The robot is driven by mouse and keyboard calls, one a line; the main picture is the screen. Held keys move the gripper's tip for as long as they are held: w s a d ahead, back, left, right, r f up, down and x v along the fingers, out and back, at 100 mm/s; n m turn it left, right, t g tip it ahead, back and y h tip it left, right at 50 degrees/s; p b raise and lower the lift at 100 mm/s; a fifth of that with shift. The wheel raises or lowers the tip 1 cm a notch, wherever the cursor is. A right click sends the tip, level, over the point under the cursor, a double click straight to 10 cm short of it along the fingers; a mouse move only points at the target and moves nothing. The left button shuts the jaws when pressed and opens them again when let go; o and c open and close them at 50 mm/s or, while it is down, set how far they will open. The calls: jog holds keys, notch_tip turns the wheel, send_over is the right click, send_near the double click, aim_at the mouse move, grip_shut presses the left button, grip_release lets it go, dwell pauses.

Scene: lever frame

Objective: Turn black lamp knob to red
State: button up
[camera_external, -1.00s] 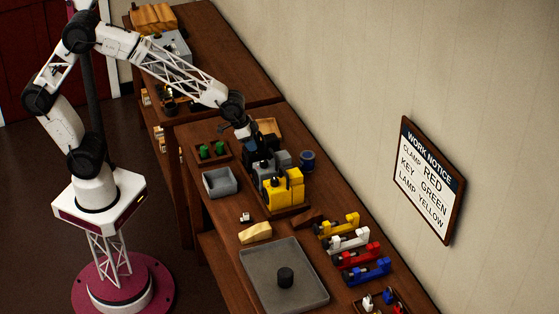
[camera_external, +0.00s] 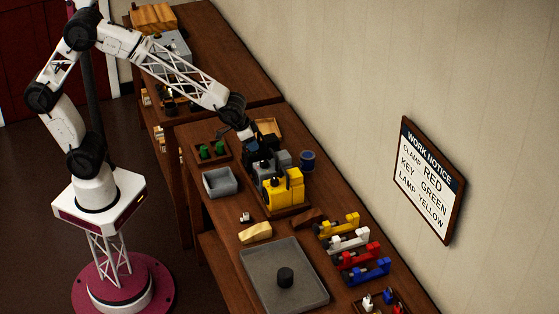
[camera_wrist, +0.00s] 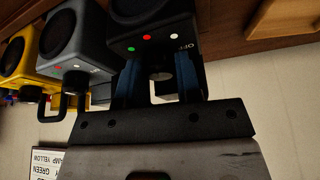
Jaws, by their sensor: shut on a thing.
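The black lamp (camera_wrist: 150,18) is at the top middle of the wrist view, with green, red and white dots and the word OFF on its face. In the external view the black lamp (camera_external: 253,155) stands at the far end of the lamp row, partly behind my gripper (camera_external: 249,137). In the wrist view my gripper (camera_wrist: 160,76) has its blue fingers on either side of the knob (camera_wrist: 161,74) below the dots and is shut on it. Most of the knob is hidden, and I cannot tell which dot it points to.
A grey lamp (camera_wrist: 72,45) and a yellow lamp (camera_wrist: 18,62) stand beside the black one. A wall notice (camera_external: 428,180) reads clamp red, key green, lamp yellow.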

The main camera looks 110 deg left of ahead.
aim_at(247, 152)
jog(key=shift+n+g+y, duration=0.6)
jog(key=shift+n, duration=1.6)
jog(key=o, duration=0.6)
jog(key=shift+o, duration=0.2)
jog(key=v, duration=0.6)
jog(key=shift+d+r, duration=0.15)
jog(key=shift+r, duration=0.15)
jog(key=shift+s+d+r, duration=0.15)
jog(key=shift+d+r, duration=0.05)
jog(key=shift+r, duration=0.35)
